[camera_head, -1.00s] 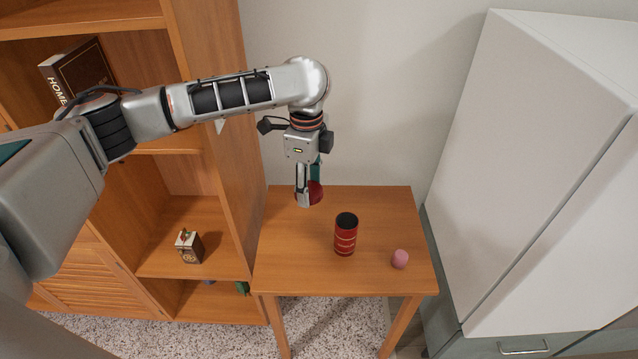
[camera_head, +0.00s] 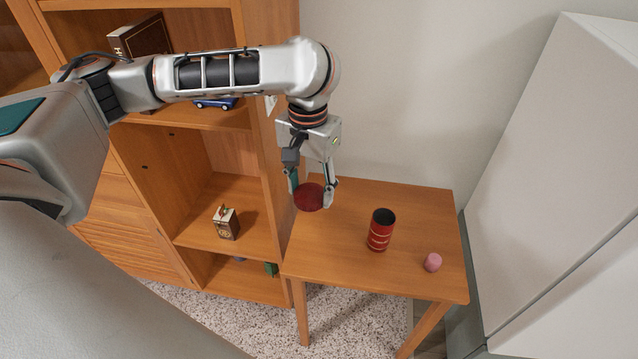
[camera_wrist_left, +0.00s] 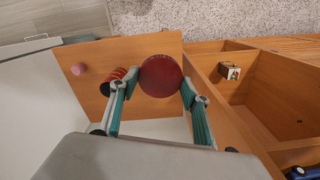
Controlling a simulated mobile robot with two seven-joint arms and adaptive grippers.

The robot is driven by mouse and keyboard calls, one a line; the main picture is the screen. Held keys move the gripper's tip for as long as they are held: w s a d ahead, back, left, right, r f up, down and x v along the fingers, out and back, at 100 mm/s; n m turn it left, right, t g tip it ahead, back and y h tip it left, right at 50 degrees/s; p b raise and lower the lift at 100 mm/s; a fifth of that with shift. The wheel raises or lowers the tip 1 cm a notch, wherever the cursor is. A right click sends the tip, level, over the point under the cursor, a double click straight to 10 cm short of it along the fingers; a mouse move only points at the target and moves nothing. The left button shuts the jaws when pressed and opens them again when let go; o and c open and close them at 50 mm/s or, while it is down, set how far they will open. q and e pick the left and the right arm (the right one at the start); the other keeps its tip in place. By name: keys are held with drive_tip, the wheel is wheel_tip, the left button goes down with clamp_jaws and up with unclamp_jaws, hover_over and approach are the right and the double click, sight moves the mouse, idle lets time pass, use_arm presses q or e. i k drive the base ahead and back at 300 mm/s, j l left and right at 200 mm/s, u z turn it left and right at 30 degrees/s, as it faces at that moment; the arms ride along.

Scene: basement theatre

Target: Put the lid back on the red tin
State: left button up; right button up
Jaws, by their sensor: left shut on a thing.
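The red tin (camera_head: 380,231) stands upright and open on the small wooden table, its dark inside showing at the top. My left gripper (camera_head: 311,196) is shut on the round dark red lid (camera_head: 309,198), left of the tin over the table's back left corner. In the left wrist view the lid (camera_wrist_left: 160,76) sits between both fingertips with its flat face towards the camera. The tin (camera_wrist_left: 116,78) shows there beside the lid, partly hidden behind a finger. My right gripper is not in view.
The wooden table (camera_head: 345,262) also holds a small pink object (camera_head: 433,262) to the right of the tin. A wooden shelf unit (camera_head: 270,165) stands close on the left, with a small box (camera_head: 226,223) on a shelf. A white cabinet (camera_head: 560,170) stands on the right.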

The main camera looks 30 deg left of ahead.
sight(383, 221)
drive_tip(key=k, duration=0.65)
drive_tip(key=u, duration=1.65)
drive_tip(key=l, duration=0.8)
